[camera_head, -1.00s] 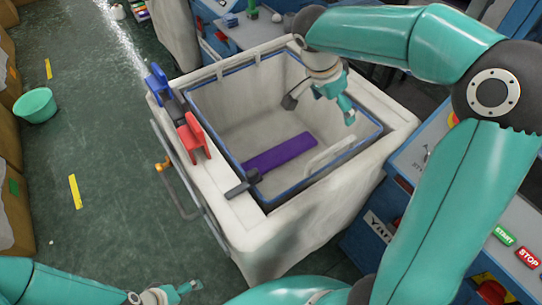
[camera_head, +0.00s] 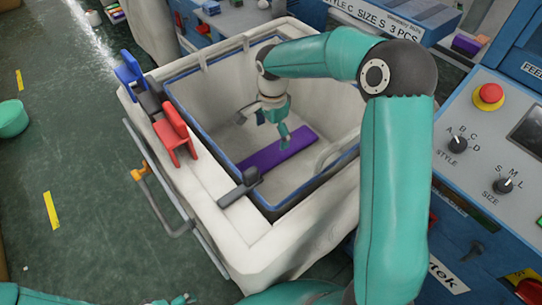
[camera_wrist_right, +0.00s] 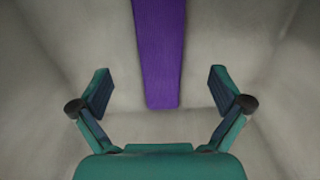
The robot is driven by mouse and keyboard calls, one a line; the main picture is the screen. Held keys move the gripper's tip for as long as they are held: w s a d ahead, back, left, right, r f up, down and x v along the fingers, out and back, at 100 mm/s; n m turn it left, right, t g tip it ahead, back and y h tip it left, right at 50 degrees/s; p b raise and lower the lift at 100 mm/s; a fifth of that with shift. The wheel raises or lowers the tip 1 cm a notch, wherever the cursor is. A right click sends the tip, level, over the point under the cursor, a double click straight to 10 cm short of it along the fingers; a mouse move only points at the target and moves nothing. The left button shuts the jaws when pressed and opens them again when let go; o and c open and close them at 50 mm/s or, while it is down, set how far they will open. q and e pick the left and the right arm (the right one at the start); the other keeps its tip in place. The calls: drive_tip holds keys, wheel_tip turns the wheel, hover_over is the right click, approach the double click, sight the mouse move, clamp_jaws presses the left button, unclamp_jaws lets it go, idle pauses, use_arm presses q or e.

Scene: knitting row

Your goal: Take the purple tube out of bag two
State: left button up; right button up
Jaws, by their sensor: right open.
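I cannot read a number on the bag. In the right wrist view the tube (camera_wrist_right: 160,50) runs lengthwise, its near end between the spread fingers. My right gripper (camera_head: 263,126) is inside the bag, pointing down, above the tube. It is open and empty, with a finger on each side of the tube's line (camera_wrist_right: 160,88).
A red clip (camera_head: 174,140), a blue clip (camera_head: 130,70) and a dark clamp (camera_head: 243,185) sit on the bag's left and near rim. A white handle loop (camera_head: 335,150) is at its right inside wall. A control panel (camera_head: 490,145) stands at right; a green basin (camera_head: 12,118) is at left.

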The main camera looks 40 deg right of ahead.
sight(271, 154)
drive_tip(key=f, duration=0.8)
drive_tip(key=shift+a+f, duration=0.25)
drive_tip(key=shift+f, duration=0.15)
drive_tip(key=c, duration=1)
